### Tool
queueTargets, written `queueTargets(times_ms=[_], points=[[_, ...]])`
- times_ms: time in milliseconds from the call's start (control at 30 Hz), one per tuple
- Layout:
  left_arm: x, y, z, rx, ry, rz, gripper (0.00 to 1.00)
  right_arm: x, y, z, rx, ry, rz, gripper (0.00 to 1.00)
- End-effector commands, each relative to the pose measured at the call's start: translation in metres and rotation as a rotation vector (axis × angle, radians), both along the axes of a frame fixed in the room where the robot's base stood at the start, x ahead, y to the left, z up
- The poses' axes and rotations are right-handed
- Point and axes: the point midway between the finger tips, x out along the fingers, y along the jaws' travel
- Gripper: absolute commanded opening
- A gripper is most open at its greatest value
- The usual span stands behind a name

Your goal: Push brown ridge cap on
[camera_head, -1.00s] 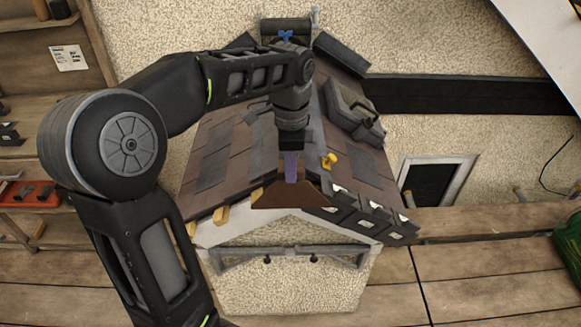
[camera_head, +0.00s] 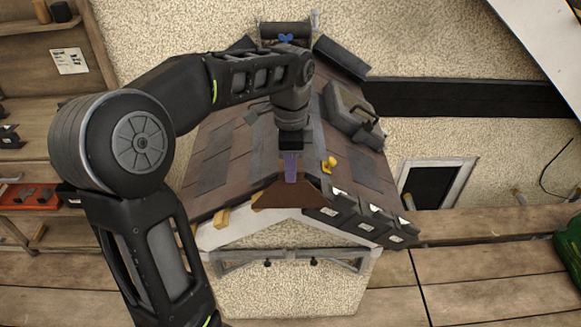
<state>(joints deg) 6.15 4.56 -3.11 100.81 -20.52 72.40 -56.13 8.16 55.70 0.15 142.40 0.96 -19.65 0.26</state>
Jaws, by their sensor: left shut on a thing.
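The brown ridge cap (camera_head: 288,197) sits at the front end of the roof's ridge, its two sides sloping down over the gable peak. My left gripper (camera_head: 290,166) reaches down onto the ridge from above and is shut at the top of the cap. A purple strip shows between the black gripper body and the cap. The exact contact is too small to see clearly. The model roof (camera_head: 215,155) has brown and grey shingles, and my left arm hides part of its ridge. My right gripper is not in view.
A yellow peg (camera_head: 329,163) stands on the roof just right of the cap. A grey box-like piece (camera_head: 349,109) lies on the right slope. Wooden planks (camera_head: 480,263) beside the house are largely clear.

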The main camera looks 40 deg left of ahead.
Motion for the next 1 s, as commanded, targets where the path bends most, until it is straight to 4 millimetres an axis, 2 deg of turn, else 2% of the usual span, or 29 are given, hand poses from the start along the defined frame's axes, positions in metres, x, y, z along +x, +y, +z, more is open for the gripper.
queueTargets(times_ms=[1000], points=[[0.0068,0.0051,0.0002,0.0,0.0,0.0,0.0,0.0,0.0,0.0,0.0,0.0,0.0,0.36]])
